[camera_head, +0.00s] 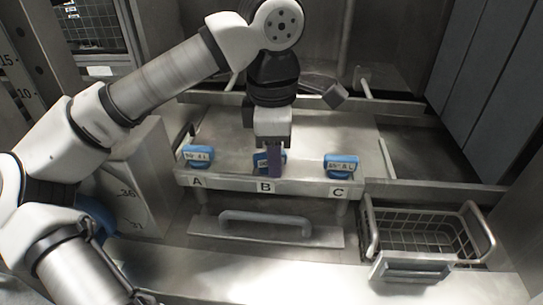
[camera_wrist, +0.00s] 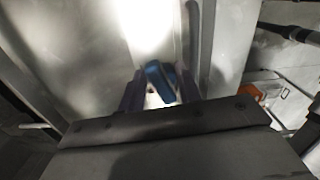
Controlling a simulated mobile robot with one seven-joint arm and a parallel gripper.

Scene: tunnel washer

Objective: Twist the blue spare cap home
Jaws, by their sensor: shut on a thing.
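Three blue caps with pale labels sit in a row on a metal ledge, above plates A, B and C. My gripper (camera_head: 273,166) points down at position B and is shut on the middle blue cap (camera_head: 259,159), which its fingers partly hide. In the wrist view this cap (camera_wrist: 160,81) shows between the two dark fingers (camera_wrist: 158,92). The left blue cap (camera_head: 198,155) at A and the right blue cap (camera_head: 341,167) at C stand apart from my gripper. I cannot read from the labels which one is the spare, nor tell how far the middle cap is turned.
A grey bar handle (camera_head: 265,219) lies below the lettered ledge (camera_head: 225,185). A wire basket (camera_head: 420,228) stands at the lower right. A rail slants on the right of the ledge, and a grey panel wall (camera_head: 490,90) closes the right side.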

